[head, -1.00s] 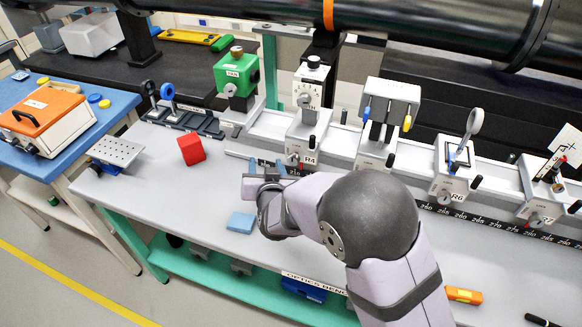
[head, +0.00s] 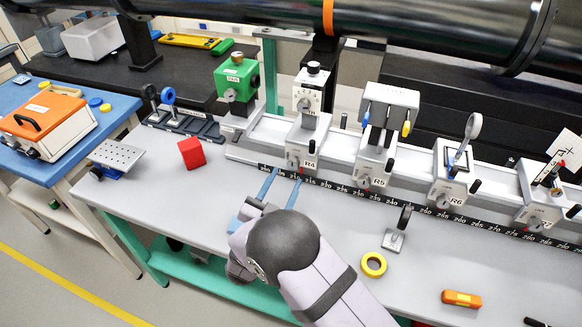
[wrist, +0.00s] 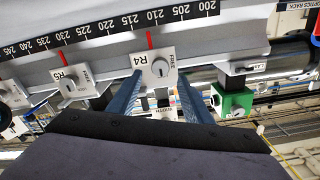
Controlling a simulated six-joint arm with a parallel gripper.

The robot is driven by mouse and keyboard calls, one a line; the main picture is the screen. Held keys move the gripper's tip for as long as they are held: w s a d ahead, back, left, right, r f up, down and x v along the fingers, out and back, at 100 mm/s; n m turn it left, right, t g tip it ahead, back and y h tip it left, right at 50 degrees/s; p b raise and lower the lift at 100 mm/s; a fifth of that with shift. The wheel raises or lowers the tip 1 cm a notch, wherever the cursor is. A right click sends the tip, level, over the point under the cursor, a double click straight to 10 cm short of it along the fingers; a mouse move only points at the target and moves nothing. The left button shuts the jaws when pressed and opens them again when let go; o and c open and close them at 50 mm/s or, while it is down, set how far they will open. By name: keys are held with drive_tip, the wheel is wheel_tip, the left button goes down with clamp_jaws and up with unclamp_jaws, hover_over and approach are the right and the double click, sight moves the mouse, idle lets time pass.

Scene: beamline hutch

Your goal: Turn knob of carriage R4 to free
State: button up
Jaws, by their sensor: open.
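Carriage R4 (head: 301,148) is a pale block on the rail, with a dial unit on a post above it. Its small grey knob (wrist: 160,68) is on the labelled front face, beside the word FREE in the wrist view. I cannot read for certain which way the knob points. My gripper (head: 283,174) is open and empty, its two blue fingers pointing at the front of R4. In the wrist view the fingers (wrist: 160,84) lie either side of the knob's line, short of it by what looks like a small gap.
Carriages R5 (head: 372,168) and R6 (head: 452,185) stand to the right on the rail. A green unit (head: 237,78) stands to the left. A red cube (head: 191,153), yellow ring (head: 373,264) and orange block (head: 461,299) lie on the bench. A dark pipe (head: 430,28) crosses above.

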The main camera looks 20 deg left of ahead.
sight(293, 166)
drive_tip(key=shift+w+p, duration=0.75)
drive_tip(key=shift+w, duration=2.05)
drive_tip(key=shift+c, duration=0.6)
drive_tip(key=c, duration=0.9)
